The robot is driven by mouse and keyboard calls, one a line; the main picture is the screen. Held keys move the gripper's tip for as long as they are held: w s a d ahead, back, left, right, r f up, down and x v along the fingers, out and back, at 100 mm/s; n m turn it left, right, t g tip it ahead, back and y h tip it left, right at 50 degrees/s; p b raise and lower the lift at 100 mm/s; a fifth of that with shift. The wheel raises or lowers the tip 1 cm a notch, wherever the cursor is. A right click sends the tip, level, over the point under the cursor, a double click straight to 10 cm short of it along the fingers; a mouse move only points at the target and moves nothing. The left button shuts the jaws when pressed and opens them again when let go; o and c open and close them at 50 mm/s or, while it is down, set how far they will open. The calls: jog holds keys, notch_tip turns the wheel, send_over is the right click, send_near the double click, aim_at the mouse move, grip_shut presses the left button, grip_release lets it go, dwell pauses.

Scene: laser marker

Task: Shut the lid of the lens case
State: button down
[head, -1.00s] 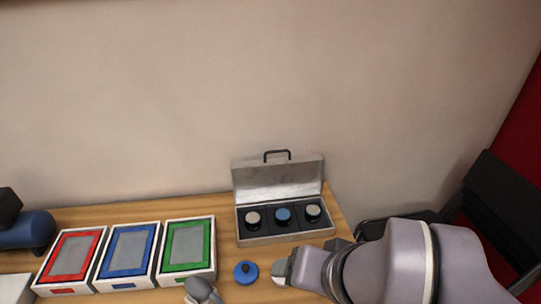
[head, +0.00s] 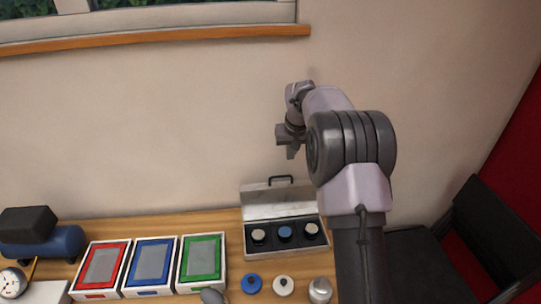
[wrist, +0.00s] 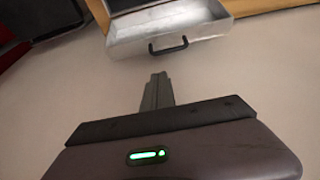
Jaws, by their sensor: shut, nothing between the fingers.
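The lens case (head: 284,254) is a silver box on the wooden table, with its lid (head: 278,202) standing open toward the wall and a black handle on the lid's top edge. Three round lenses sit in its dark compartments, the middle one blue-topped. My gripper (head: 291,153) is shut and empty, above the lid and near the wall. In the wrist view its closed fingers (wrist: 158,82) point toward the handle and are apart from it.
Red (head: 101,268), blue (head: 150,265) and green (head: 202,261) framed trays stand left of the case. A blue-topped lens (head: 252,284), a white one (head: 284,285) and a grey one (head: 320,289) stand in front. A black chair (head: 495,230) is at right.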

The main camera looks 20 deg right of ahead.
jog(key=b+x, duration=0.1)
jog(key=x, duration=0.9)
jog(key=shift+d+f, duration=0.1)
jog(key=shift+f, duration=0.1)
jog(key=shift+s+b, duration=0.1)
jog(key=shift+b, duration=0.55)
